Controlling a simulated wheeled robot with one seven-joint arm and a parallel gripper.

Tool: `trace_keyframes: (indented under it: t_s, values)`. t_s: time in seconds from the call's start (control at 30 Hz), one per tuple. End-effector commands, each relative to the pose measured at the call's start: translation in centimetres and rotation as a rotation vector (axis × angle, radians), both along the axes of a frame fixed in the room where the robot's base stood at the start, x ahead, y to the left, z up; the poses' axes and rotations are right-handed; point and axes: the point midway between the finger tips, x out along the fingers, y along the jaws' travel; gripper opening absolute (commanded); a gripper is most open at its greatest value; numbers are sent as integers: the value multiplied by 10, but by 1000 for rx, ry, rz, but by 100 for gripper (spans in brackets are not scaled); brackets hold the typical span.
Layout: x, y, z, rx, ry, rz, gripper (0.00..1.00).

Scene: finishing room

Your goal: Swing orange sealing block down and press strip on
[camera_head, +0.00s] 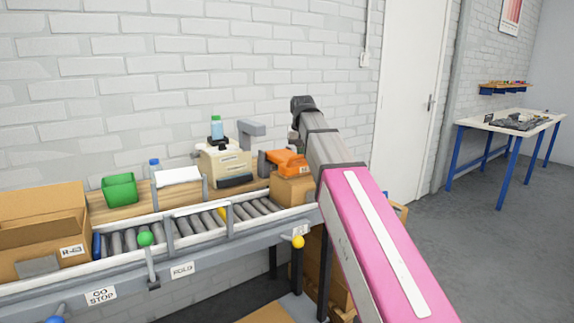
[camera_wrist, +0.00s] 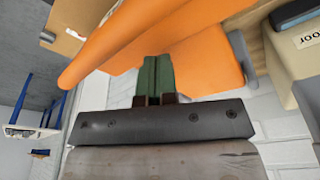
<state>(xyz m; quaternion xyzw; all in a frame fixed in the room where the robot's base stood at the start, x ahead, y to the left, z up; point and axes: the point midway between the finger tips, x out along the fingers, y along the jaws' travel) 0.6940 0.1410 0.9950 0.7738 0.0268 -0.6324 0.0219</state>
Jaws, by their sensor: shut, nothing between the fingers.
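The orange sealing block (camera_head: 288,161) sits above a cardboard box (camera_head: 290,190) at the right end of the roller conveyor. In the wrist view the orange block (camera_wrist: 190,50) fills the upper middle, close in front of my gripper (camera_wrist: 154,62). My gripper's green fingertips are together with nothing between them. They overlap the orange surface in the picture; I cannot tell whether they touch it. In the head view my arm hides the gripper. The cardboard box also shows in the wrist view (camera_wrist: 70,18). I cannot make out the sealing strip.
A beige machine (camera_head: 222,163) with a bottle on top stands left of the orange block. A green bin (camera_head: 120,188) and a large open carton (camera_head: 40,225) are further left. A green knob (camera_head: 145,239) and a yellow knob (camera_head: 298,242) stick out in front. Floor at right is clear.

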Motion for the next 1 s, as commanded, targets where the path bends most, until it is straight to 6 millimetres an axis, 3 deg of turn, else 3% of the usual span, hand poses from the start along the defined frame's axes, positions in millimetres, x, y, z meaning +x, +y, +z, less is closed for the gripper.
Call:
trace_keyframes:
  t_s: [1.0]
  values:
    - [0, 0, -13, 0, 1, 0, 0]
